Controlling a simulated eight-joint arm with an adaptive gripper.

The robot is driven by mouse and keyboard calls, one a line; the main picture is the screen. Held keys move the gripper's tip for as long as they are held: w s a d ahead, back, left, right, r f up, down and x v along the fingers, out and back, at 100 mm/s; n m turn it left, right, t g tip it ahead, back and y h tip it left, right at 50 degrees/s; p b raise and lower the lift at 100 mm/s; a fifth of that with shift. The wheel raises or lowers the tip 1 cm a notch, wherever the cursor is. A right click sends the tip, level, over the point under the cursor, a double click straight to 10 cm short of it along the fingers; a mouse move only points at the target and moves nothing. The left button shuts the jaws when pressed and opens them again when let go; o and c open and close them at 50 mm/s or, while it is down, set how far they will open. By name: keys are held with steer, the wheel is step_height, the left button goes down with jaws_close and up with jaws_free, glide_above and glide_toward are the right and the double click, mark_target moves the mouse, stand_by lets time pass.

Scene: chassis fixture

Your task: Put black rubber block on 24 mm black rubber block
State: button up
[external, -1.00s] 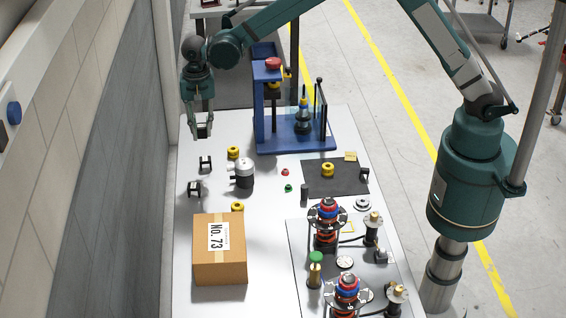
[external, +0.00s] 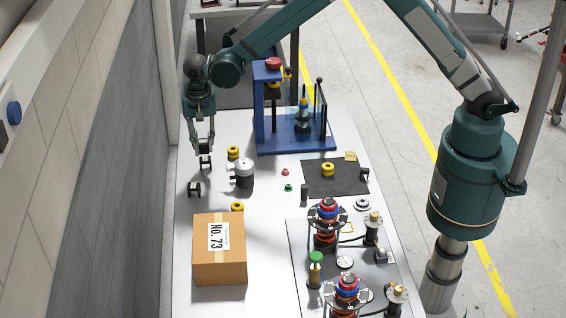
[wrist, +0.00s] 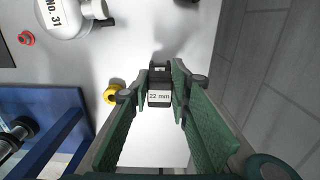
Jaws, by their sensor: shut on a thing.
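A black rubber block (external: 205,164) with a white face stands on the white table below my gripper (external: 205,154). In the wrist view its label (wrist: 159,98) reads "22 mm". My gripper's green fingers, also in the wrist view (wrist: 162,84), are on both sides of this block and shut on it. The block appears still at table level. A second black block (external: 194,189) stands nearer the camera, just left of the first, apart from it. Only its edge shows at the top of the wrist view (wrist: 186,3), and its label cannot be read.
A silver motor-like part (external: 243,173) and a yellow ring (external: 233,152) stand to the right of the held block. A cardboard box (external: 219,250) is in front, with another yellow ring (external: 237,207) behind it. A blue press frame (external: 290,135) stands at the back right.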

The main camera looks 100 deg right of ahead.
mark_target(203, 147)
steer(key=shift+f, duration=1.55)
steer(key=shift+f, duration=0.15)
steer(key=o, duration=0.9)
step_height(203, 147, up, 12)
steer(key=shift+r+b, duration=0.15)
steer(key=shift+b, duration=0.15)
